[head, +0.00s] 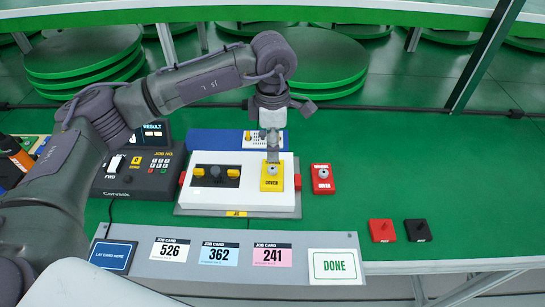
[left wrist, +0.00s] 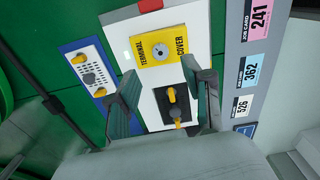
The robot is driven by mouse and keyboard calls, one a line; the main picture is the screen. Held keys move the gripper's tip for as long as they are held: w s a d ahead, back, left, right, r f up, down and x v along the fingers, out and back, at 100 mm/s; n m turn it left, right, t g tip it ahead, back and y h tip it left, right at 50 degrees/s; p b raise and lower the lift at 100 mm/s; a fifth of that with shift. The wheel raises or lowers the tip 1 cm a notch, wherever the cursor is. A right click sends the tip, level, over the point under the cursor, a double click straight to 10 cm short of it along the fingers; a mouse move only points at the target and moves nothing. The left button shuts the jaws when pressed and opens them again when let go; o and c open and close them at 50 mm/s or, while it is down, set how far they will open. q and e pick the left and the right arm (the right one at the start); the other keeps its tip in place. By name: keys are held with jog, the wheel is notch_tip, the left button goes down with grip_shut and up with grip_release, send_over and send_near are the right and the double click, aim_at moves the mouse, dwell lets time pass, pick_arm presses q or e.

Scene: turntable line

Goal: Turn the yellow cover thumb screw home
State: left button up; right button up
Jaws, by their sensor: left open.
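The yellow cover (head: 271,184) lies on the right part of a white unit (head: 240,202). In the left wrist view the yellow cover (left wrist: 150,52) reads "TERMINAL COVER". A grey round thumb screw (left wrist: 163,52) sits near its middle; this screw also shows in the head view (head: 271,169). My left gripper (head: 272,147) is above the cover, pointing down. In the left wrist view my left gripper (left wrist: 166,82) has its two fingers wide apart, with nothing between them. The fingertips show just short of the cover's near edge in that view. I cannot tell how far in the screw is. My right gripper is not in view.
A dark block with yellow parts (head: 231,182) is on the unit's left part. A red cover (head: 321,186) lies to the right. A blue panel (head: 215,140) stands behind. Red (head: 382,231) and black (head: 417,231) pieces lie right. A card tray (head: 210,267) is in front.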

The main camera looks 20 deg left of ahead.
pick_arm(q)
jog(key=shift+r, duration=2.4)
